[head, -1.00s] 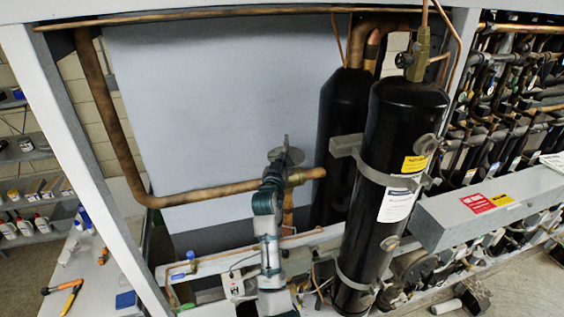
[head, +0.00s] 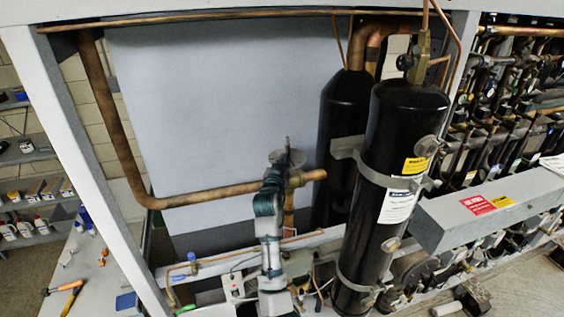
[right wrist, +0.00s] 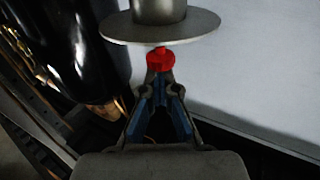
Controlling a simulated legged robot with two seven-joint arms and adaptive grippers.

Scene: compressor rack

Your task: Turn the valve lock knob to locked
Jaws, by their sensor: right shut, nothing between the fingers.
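The valve lock knob (right wrist: 160,60) is small and red in the right wrist view. It sits just below a round grey disc (right wrist: 160,29) on a grey stem. My right gripper (right wrist: 158,75) has its blue-padded fingers drawn together at the tips, right against or just short of the knob, with nothing between them. I cannot tell whether the tips touch it. In the head view the right gripper (head: 276,165) is in front of the grey disc (head: 296,158) at the valve on the copper pipe (head: 215,194). The red knob is hidden there. My left gripper is out of view.
Two black cylinders stand right of the valve, the nearer one (head: 400,150) strapped upright. A pale panel (head: 220,100) is behind the pipe. A white frame post (head: 75,150) stands at left, and a grey box beam (head: 490,205) juts out at right.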

